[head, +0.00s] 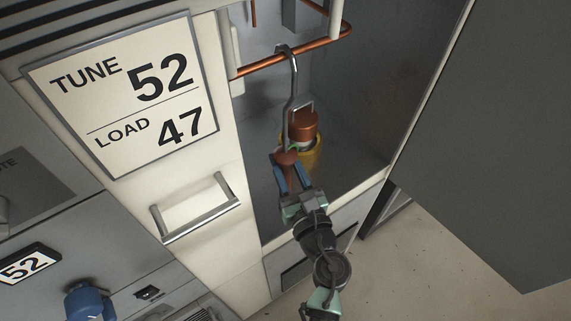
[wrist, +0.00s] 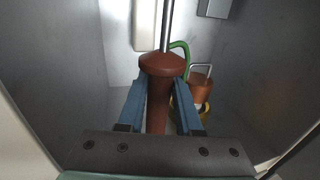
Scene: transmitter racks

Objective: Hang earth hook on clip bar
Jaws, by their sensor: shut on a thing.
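The earth hook (head: 291,95) is a bare metal rod with a curved top and a red-brown handle (wrist: 160,65). It stands nearly upright inside the open cabinet. Its curved top meets the copper bar (head: 262,65), apparently the clip bar, and looks to be over it; I cannot tell if it bears on it. My gripper (head: 287,165) is shut on the handle, below its flared collar. In the wrist view my gripper (wrist: 160,92) has a blue finger on each side of the handle. The hook's top is out of that view.
A copper cylinder (head: 302,124) with a metal loop and yellow base stands right behind the hook. A green cable (wrist: 184,52) runs beside the handle. Cabinet walls flank my arm. A grey panel (head: 490,130) is at right, and a drawer handle (head: 200,212) juts out at left.

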